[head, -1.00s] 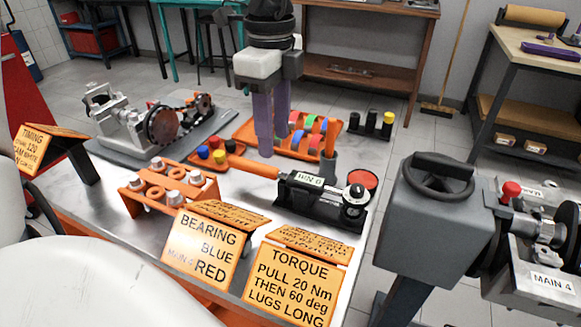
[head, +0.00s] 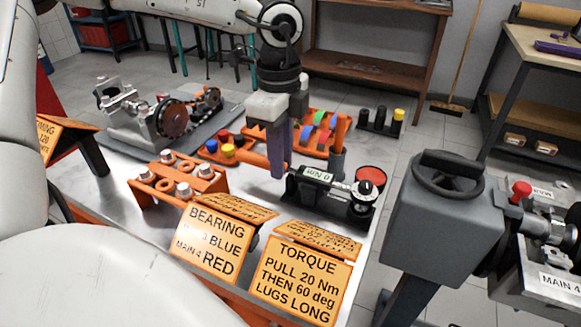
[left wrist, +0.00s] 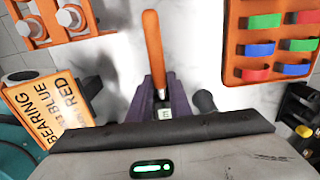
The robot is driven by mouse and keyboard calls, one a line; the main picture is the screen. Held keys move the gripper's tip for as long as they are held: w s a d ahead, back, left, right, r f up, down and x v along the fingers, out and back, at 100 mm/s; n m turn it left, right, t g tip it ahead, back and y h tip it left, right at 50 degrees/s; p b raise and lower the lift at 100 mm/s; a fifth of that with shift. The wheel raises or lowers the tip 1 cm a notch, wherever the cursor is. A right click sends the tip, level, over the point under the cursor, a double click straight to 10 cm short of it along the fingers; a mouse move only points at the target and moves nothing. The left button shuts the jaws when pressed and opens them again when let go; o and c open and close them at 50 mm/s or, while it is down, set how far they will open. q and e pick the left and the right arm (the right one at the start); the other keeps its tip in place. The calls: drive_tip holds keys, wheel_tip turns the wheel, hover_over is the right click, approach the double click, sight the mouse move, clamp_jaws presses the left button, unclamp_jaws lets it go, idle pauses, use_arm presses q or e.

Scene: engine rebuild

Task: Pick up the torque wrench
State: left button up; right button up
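The torque wrench has an orange handle (head: 255,159) and a dark body with a small "0 Nm" display (head: 318,175). It lies on a black holder (head: 340,207) on the bench. My left gripper (head: 280,172) reaches down at the wrench, its purple fingers overlapping it where handle and body meet. In the left wrist view, the orange handle (left wrist: 153,45) runs away from between the two purple fingers of the left gripper (left wrist: 161,78). The fingers look apart, one on each side of the wrench. Contact cannot be told. My right gripper is not in view.
Orange sign cards (head: 213,240) stand along the front edge. An orange rack with bolts (head: 180,182) is left of the wrench. Behind are an orange tray of coloured bearing shells (head: 338,127) and an engine assembly (head: 150,122). A grey machine with a handwheel (head: 440,215) stands right.

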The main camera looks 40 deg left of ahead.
use_arm(q)
clamp_jaws()
wheel_tip(320, 180, up, 10)
idle(0.6)
drive_tip(key=shift+c, duration=1.5)
unclamp_jaws()
drive_tip(key=shift+r+p, duration=0.15)
drive_tip(key=shift+p, duration=0.2)
clamp_jaws()
